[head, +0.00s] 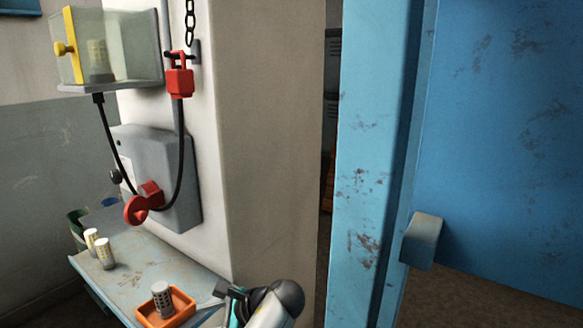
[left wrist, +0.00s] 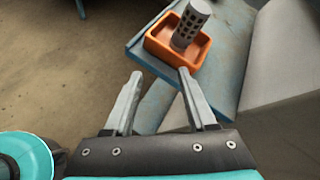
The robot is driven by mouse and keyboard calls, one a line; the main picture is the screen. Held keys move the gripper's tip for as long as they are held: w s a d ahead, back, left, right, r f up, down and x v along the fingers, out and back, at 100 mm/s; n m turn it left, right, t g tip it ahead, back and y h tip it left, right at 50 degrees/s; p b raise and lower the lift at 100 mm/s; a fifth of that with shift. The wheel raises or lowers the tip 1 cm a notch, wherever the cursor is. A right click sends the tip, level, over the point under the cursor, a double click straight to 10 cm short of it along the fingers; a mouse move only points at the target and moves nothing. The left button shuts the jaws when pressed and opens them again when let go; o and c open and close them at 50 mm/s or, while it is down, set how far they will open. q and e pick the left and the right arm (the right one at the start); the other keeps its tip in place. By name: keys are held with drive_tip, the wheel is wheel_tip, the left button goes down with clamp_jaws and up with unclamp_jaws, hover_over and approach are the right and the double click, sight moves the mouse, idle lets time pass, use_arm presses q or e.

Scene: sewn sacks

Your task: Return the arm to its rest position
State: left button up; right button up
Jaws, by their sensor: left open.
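My left gripper (left wrist: 160,73) is open and empty in the left wrist view, with its two metal fingers apart. Part of the same arm shows at the bottom middle of the head view, with a dark gripper part (head: 230,291) just right of the bench edge. An orange tray (left wrist: 158,50) lies beyond the fingertips, apart from them. A grey perforated cylinder (left wrist: 191,24) stands in this tray. In the head view the tray (head: 178,321) and cylinder (head: 162,297) sit at the bench's front end. My right gripper is not in view.
The blue bench (head: 140,262) also holds two pale cylinders (head: 104,253). Above it, a grey wall box (head: 185,200) has a red handle, and a clear case (head: 135,45) holds another cylinder. A blue door frame (head: 365,150) stands at right. Floor is bare left of the bench.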

use_arm(q)
drive_tip(key=s+f+n+h, duration=0.75)
drive_tip(key=s+f, duration=0.45)
drive_tip(key=s, duration=0.3)
drive_tip(key=s+d+r+n+h, duration=0.1)
drive_tip(key=s+r+n+h, duration=0.15)
drive_tip(key=s, duration=0.45)
drive_tip(key=s+d+r+n+h, duration=0.1)
drive_tip(key=s+r+n, duration=0.3)
drive_tip(key=s, duration=0.4)
wheel_tip(320, 180, down, 23)
drive_tip(key=s, duration=0.2)
drive_tip(key=s+a+f+g, duration=0.2)
drive_tip(key=s+f, duration=1.1)
drive_tip(key=s, duration=0.1)
drive_tip(key=shift+s+a, duration=0.2)
drive_tip(key=shift+s, duration=0.1)
